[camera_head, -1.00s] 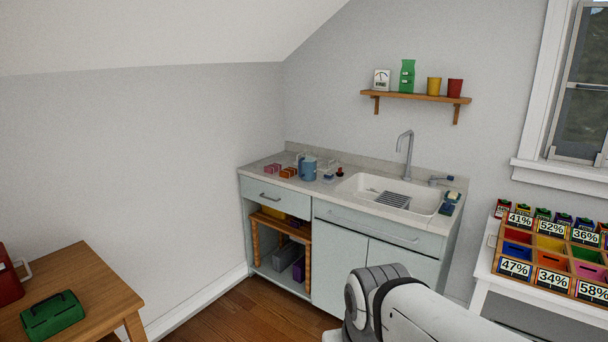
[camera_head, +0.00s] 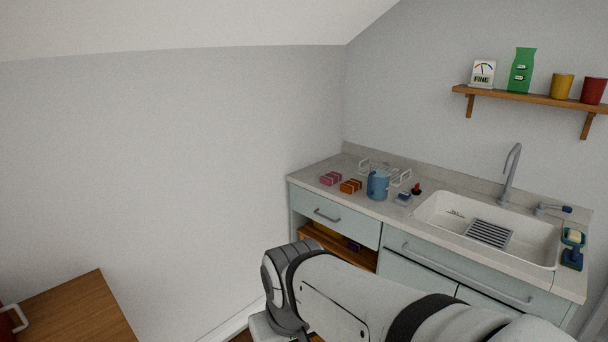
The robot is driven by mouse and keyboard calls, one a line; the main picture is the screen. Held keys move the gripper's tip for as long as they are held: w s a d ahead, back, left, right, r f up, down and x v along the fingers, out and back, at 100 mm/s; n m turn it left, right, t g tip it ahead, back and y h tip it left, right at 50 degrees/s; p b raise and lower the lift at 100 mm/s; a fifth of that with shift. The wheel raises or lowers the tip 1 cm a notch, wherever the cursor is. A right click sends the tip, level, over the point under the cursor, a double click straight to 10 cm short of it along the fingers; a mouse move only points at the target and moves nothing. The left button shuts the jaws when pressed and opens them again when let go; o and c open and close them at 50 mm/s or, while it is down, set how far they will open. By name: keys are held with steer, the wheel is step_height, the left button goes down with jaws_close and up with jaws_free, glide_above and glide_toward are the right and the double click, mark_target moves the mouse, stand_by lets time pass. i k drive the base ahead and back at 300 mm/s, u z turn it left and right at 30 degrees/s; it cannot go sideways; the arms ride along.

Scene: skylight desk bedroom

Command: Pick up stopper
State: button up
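A small dark piece with a red top (camera_head: 416,189) stands on the counter (camera_head: 345,205), just left of the sink's rim. It may be the stopper, but it is too small to tell for sure. A small blue-and-white item (camera_head: 402,199) lies beside it on the left. A blue pot or jug (camera_head: 378,186) stands further left. My arm crosses the bottom of the view in front of the cabinet. My gripper is not in view, and nothing held can be seen.
The white sink (camera_head: 470,233) holds a grey rack (camera_head: 488,233), with a tall faucet (camera_head: 511,175) behind. Pink blocks (camera_head: 331,179) and orange blocks (camera_head: 351,186) lie at the counter's left. A wooden shelf (camera_head: 530,98) hangs above. A wooden table (camera_head: 75,315) stands at lower left.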

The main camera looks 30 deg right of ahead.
mark_target(415, 191)
steer(key=z, duration=0.15)
steer(key=i, duration=1.5)
steer(key=z, duration=1.3)
steer(key=i, duration=0.75)
steer(key=z, duration=0.5)
